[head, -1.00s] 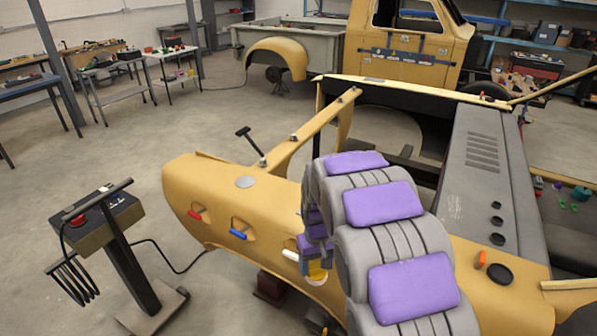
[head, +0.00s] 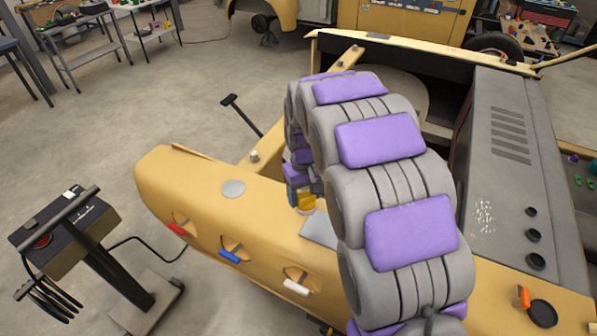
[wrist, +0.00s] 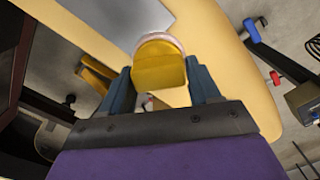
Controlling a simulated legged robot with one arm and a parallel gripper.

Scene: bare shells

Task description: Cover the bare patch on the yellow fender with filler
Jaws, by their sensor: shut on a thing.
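The yellow fender (head: 190,215) runs across the middle of the head view. A flat grey bare patch (head: 318,231) lies on its top, partly hidden behind my arm. The patch also shows at the top of the wrist view (wrist: 130,14). My gripper (wrist: 160,88) is shut on a yellow, rounded tool (wrist: 158,70) with a pale rim at its far end. In the head view the tool (head: 307,202) shows below my gripper, close to the patch's far edge. I cannot tell whether it touches the fender.
A round grey disc (head: 233,188) sits on the fender, left of the patch. Red (head: 175,229), blue (head: 229,256) and white (head: 296,287) handles line its near side. A control stand (head: 70,235) with a cable stands at left. Open floor lies beyond the fender.

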